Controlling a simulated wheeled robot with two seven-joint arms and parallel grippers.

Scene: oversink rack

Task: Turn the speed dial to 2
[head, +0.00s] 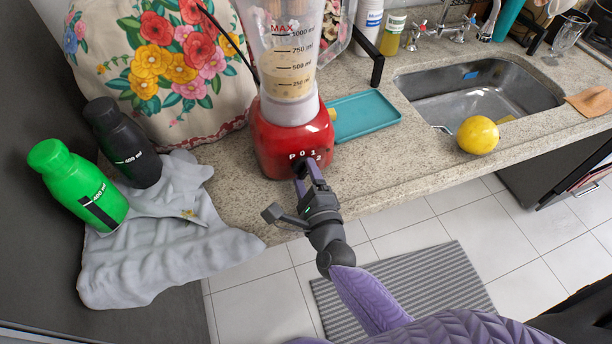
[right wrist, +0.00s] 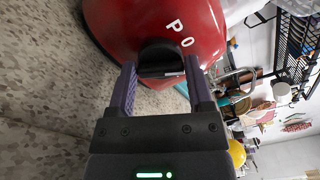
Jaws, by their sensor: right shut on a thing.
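The blender's red base (head: 270,138) stands on the counter with its clear jar (head: 290,60) on top. The black speed dial (right wrist: 160,56) is on the front of the base. White marks P, 0, 1 and 2 sit above it in the head view; the right wrist view shows only P and 0. My right gripper (head: 305,172) is shut on the dial, one finger on either side. In the head view the fingers mostly cover the dial, and I cannot tell which mark it points to. My left gripper is not in view.
A grey cloth (head: 160,235) with a green bottle (head: 80,187) and a black bottle (head: 123,143) lies left of the blender. A teal tray (head: 365,117) is to its right. A yellow fruit (head: 478,135) sits by the sink (head: 480,85). A flowered cover (head: 165,60) stands behind.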

